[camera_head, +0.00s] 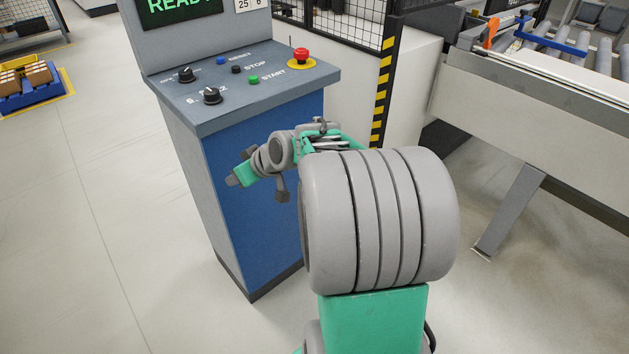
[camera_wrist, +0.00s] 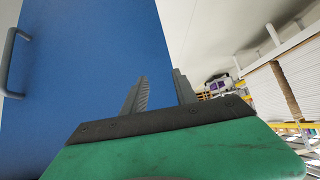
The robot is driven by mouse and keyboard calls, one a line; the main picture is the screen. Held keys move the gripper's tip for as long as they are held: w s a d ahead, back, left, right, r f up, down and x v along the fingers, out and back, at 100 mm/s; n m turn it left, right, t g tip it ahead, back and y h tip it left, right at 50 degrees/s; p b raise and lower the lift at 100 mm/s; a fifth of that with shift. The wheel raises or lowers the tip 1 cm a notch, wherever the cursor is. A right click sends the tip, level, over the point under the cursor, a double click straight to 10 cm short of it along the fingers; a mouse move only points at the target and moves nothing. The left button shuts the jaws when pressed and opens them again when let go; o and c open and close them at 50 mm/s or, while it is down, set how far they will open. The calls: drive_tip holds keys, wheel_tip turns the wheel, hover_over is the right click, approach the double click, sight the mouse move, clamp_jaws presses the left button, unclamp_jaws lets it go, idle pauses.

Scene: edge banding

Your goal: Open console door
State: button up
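The console (camera_head: 235,85) stands at centre left with a blue front door (camera_head: 245,230) below its sloped control panel. The door shows no visible gap in the head view and seems closed. In the wrist view the blue door (camera_wrist: 85,70) fills the left half. A grey bar handle (camera_wrist: 9,65) stands upright at its left edge, partly cut off by the frame. My gripper (camera_wrist: 159,75) is open and empty, its two fingers apart, with the handle well to its left. In the head view my arm covers part of the door, and I cannot make out the handle.
The panel carries a red emergency button (camera_head: 301,57), black knobs and small coloured buttons. A black-and-yellow post (camera_head: 384,85) with mesh fencing stands behind. A roller conveyor (camera_head: 545,85) with a slanted leg is at the right.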

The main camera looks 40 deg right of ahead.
drive_tip(key=w+d+f+m+t+h+b, duration=0.1)
drive_tip(key=w+d+f+t+b, duration=0.1)
drive_tip(key=d+f+b, duration=0.45)
drive_tip(key=w+d+f+t+b, duration=0.1)
drive_tip(key=d+f+t, duration=0.25)
drive_tip(key=d, duration=0.55)
drive_tip(key=s+d+f+m+t+h+b, duration=0.1)
drive_tip(key=s+d+f+h+b, duration=0.1)
drive_tip(key=d, duration=0.5)
drive_tip(key=s+d+f+m+t+h+b, duration=0.1)
drive_tip(key=s+d+m+t+h+b, duration=0.15)
drive_tip(key=d, duration=0.35)
drive_tip(key=shift+n+g, duration=0.3)
drive_tip(key=shift+n, duration=0.05)
drive_tip(key=w, duration=0.2)
drive_tip(key=w+d, duration=0.1)
drive_tip(key=w, duration=0.1)
drive_tip(key=w+d, duration=0.1)
drive_tip(key=w, duration=0.1)
drive_tip(key=shift+w+r+b, duration=0.1)
drive_tip(key=shift+w+b, duration=0.25)
drive_tip(key=shift+w, duration=0.25)
drive_tip(key=shift+c, duration=0.3)
clamp_jaws()
